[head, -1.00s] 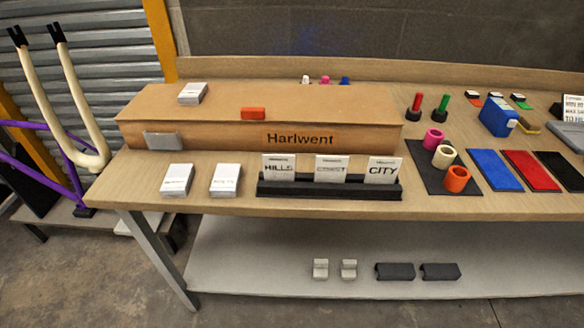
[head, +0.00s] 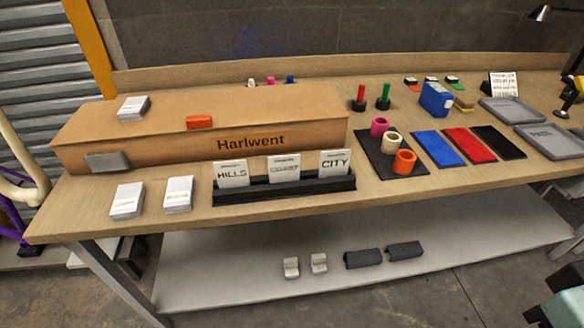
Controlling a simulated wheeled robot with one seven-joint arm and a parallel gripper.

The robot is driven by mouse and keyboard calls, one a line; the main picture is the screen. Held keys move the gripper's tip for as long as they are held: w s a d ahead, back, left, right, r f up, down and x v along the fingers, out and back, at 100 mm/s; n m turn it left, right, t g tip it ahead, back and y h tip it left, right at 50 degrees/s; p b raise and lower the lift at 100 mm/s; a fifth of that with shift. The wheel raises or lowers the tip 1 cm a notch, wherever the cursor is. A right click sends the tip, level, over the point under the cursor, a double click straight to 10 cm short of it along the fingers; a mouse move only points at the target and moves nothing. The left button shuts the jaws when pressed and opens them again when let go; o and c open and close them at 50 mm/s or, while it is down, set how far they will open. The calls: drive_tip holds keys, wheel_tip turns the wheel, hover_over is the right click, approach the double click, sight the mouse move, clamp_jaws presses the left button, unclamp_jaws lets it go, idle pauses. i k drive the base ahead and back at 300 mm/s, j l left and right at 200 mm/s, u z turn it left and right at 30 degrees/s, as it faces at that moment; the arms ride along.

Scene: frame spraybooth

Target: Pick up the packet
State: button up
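No single thing is clearly marked as the packet. A blue packet-like box (head: 436,100) with a pale label stands on the bench, right of centre, beside a yellow and grey block (head: 463,101). Small white packs also show: one (head: 134,108) on top of the long brown box, and two (head: 127,201) (head: 178,194) on the bench in front of it. My gripper is not in view.
The long brown "Harlwent" box (head: 200,152) fills the bench's left. A black card rack (head: 285,188) stands in front. Coloured cups (head: 404,163), coloured pads (head: 438,148) and grey trays (head: 512,111) lie to the right. A lamp (head: 541,13) shows top right.

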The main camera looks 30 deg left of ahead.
sight(134, 108)
drive_tip(key=u, duration=2.05)
